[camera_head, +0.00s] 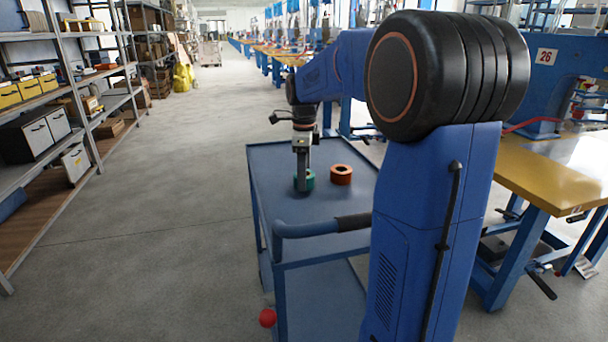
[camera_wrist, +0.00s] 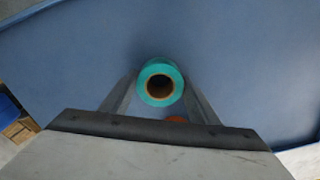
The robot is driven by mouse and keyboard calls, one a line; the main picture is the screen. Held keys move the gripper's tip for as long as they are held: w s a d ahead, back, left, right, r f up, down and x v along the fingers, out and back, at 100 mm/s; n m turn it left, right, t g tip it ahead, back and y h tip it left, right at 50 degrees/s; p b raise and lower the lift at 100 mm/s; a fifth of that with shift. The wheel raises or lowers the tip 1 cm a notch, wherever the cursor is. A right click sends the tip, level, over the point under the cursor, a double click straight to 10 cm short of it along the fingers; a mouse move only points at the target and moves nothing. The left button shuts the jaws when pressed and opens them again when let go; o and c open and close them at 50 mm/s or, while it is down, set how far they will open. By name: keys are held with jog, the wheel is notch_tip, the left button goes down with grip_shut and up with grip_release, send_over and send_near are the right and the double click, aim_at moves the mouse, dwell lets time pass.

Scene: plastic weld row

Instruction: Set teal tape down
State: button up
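The teal tape (camera_head: 311,180) is a ring-shaped roll over the blue cart top (camera_head: 272,165). My gripper (camera_head: 303,184) points straight down at it. In the wrist view the teal tape (camera_wrist: 175,73) sits between my two fingertips, its hole facing the camera, with a finger against each side. My gripper is shut on it. The head view does not clearly show whether the roll touches the cart top or hangs just above it.
An orange tape roll (camera_head: 341,174) lies on the cart top right of the teal one; a sliver shows in the wrist view (camera_wrist: 177,119). The cart top left of the rolls is bare. A yellow-topped bench (camera_head: 560,175) stands right, shelves (camera_head: 75,100) left.

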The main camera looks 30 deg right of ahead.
jog(key=shift+o, duration=1.2)
notch_tip(320, 180, up, 12)
jog(key=shift+r, duration=0.2)
